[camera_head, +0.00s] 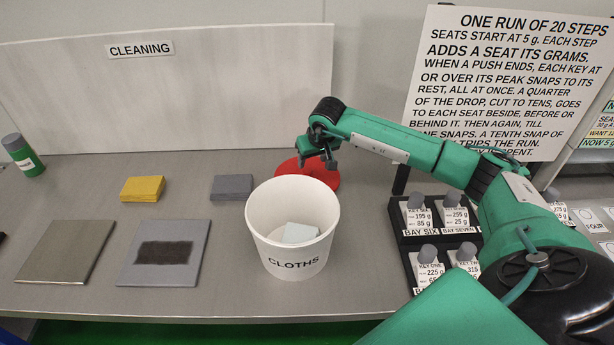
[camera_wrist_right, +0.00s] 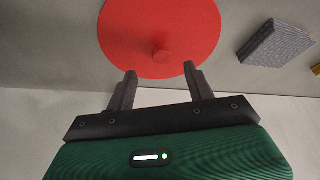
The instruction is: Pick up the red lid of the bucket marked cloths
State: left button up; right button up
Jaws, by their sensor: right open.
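The red lid (camera_head: 322,177) lies flat on the grey table behind the white bucket marked CLOTHS (camera_head: 295,262). The bucket stands open, with a pale folded cloth (camera_head: 299,233) inside. My right gripper (camera_head: 317,163) is above the lid and hides part of it. In the right wrist view the round red lid (camera_wrist_right: 150,25) has a small red knob (camera_wrist_right: 161,57) in its middle. My right gripper (camera_wrist_right: 160,75) is open and empty there, its two fingers apart and pointing towards the knob. My left gripper is not in view.
Yellow cloths (camera_head: 142,189) and grey cloths (camera_head: 231,188) lie left of the lid. A steel plate (camera_head: 65,252) and a stained grey panel (camera_head: 163,254) lie at front left. A green bottle (camera_head: 22,155) stands at far left. Black bay trays (camera_head: 405,238) with weights stand to the right.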

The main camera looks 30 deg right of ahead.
aim_at(307, 170)
jog(key=shift+x, duration=0.9)
jog(key=shift+w+f+p, duration=0.3)
jog(key=shift+p, duration=0.15)
jog(key=p+x, duration=0.1)
jog(key=x, duration=0.2)
jog(key=shift+w+f, duration=0.1)
jog(key=shift+w, duration=0.2)
jog(key=shift+w+d+f, duration=0.1)
jog(key=shift+w+f, duration=0.1)
jog(key=shift+f, duration=0.3)
grip_shut()
